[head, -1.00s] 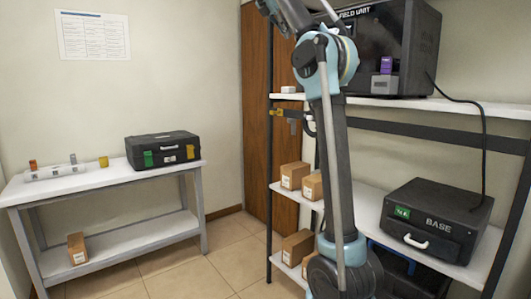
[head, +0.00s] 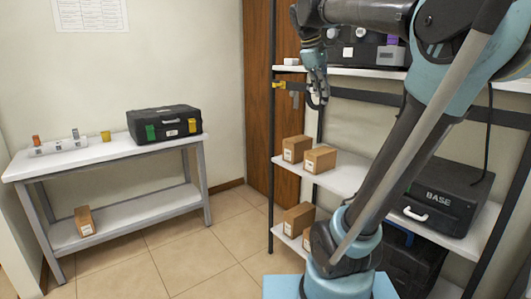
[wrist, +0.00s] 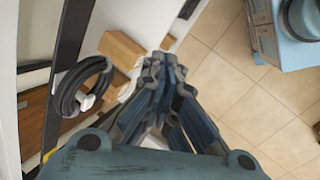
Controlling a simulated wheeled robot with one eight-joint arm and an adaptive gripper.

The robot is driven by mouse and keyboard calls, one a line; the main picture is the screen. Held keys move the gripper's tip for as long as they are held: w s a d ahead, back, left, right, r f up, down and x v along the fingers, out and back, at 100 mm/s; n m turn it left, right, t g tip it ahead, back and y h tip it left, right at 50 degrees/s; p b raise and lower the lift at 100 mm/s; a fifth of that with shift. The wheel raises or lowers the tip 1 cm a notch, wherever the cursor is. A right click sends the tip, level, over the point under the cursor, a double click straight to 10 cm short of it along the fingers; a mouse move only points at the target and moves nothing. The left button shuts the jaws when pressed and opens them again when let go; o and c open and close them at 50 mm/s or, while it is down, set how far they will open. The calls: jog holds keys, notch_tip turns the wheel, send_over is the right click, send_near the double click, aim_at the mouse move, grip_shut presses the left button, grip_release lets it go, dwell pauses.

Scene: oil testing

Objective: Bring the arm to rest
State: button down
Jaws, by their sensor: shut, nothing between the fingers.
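My gripper (head: 320,94) hangs pointing down in front of the shelf rack, beside the upper shelf's front edge in the head view. My arm is bent, rising from the base at the lower right and reaching left across the rack. In the wrist view my gripper (wrist: 165,75) has its fingers together, with nothing between them. The floor and the rack's lower boxes lie beyond the fingers there.
The shelf rack (head: 345,172) holds small cartons (head: 319,159) and a black BASE box (head: 445,197). A coiled black cable (wrist: 80,88) hangs near my gripper in the wrist view. A white table (head: 85,155) with a black case (head: 164,124) stands left. The floor (head: 175,262) between is clear.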

jog(key=s+f+m+y, duration=0.1)
jog(key=s+f+m, duration=0.2)
jog(key=s+f, duration=0.4)
jog(key=s+f+m+y, duration=0.1)
jog(key=s+f+m, duration=0.3)
jog(key=f, duration=1.4)
jog(key=s+f+m+y, duration=0.1)
jog(key=s+f+m, duration=0.2)
jog(key=s+f, duration=0.7)
notch_tip(320, 180, down, 3)
jog(key=shift+r+m+y, duration=0.2)
jog(key=shift+m+y, duration=0.1)
jog(key=shift+a, duration=0.1)
jog(key=shift+w+f, duration=0.2)
jog(key=shift+w, duration=0.2)
